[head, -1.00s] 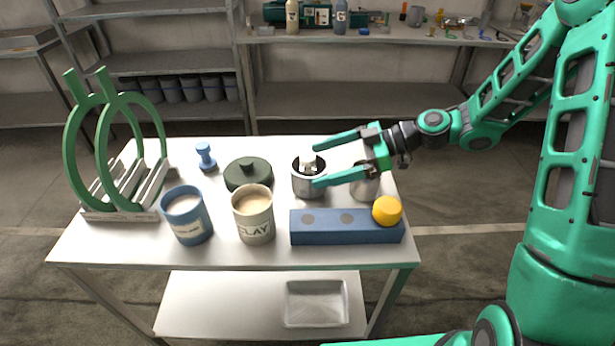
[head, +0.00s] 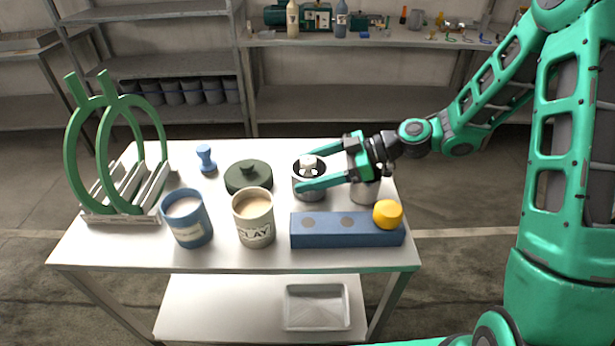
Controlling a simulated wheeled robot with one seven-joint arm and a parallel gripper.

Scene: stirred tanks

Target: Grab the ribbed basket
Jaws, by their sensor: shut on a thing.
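A round metal pot (head: 309,190), which I take to be the ribbed basket, stands on the white table. Its top is dark inside, with a white block (head: 308,162) sticking up at the middle. Ribs on its wall are too small to tell. My gripper (head: 303,171) reaches in from the right, with one finger on the far side of the pot's upper part and one on the near side. The fingers are shut on the pot, and the near finger hides part of its front. The pot appears upright on the table.
A second metal pot (head: 363,192) stands close under my gripper. A blue block (head: 330,236) with a yellow ball (head: 387,214) lies in front. A dark green lid (head: 248,180), a beige mug (head: 253,222), a blue mug (head: 187,222) and a green ring stand (head: 72,160) are left.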

